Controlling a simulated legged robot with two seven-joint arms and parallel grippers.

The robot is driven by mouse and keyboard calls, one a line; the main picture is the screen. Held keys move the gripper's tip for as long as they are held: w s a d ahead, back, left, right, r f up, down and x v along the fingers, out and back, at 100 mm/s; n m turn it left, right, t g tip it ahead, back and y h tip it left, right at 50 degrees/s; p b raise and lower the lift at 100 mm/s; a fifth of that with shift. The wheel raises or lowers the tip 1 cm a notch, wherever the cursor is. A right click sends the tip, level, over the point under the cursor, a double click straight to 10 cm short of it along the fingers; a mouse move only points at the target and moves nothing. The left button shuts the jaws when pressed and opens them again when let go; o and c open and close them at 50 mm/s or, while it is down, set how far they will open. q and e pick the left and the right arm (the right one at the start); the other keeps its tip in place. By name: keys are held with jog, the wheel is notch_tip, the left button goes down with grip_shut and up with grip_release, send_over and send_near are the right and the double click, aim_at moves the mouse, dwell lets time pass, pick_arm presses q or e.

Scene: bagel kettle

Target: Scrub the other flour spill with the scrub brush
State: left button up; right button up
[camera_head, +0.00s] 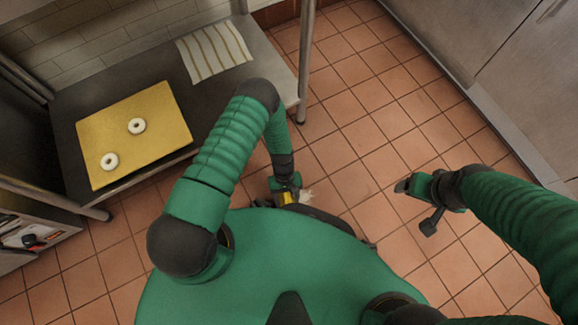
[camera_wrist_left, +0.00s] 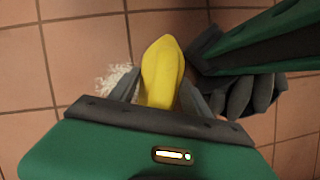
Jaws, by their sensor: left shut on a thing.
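My left gripper (camera_head: 286,192) is low over the tiled floor, close to my base. It is shut on the yellow scrub brush (camera_head: 289,197). In the left wrist view the brush's yellow body (camera_wrist_left: 161,75) stands between the two grey fingers. A pale, bristly patch (camera_wrist_left: 118,80) shows beside the brush at its left; I cannot tell whether it is bristles or flour. A small pale bit also shows beside the gripper in the head view (camera_head: 305,197). My right gripper (camera_head: 413,207) is open and empty above the floor at the right. I see no clear flour spill elsewhere.
A dark metal table (camera_head: 222,95) at the upper left bears a yellow board (camera_head: 165,115) with two bagels (camera_head: 137,126) and a striped cloth (camera_head: 213,50). Its leg (camera_head: 306,60) stands beyond my left arm. Steel cabinets (camera_head: 480,50) line the upper right. Tiled floor (camera_head: 370,110) between is clear.

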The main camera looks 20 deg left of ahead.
pick_arm(q)
notch_tip(320, 180, up, 2)
jog(key=shift+d+r+p, duration=0.1)
jog(key=shift+r+p, duration=0.05)
jog(key=shift+p, duration=0.45)
notch_tip(320, 180, up, 2)
jog(key=shift+r+p, duration=0.1)
jog(key=shift+p, duration=0.85)
jog(key=shift+r+p, duration=0.3)
jog(key=shift+r, duration=0.1)
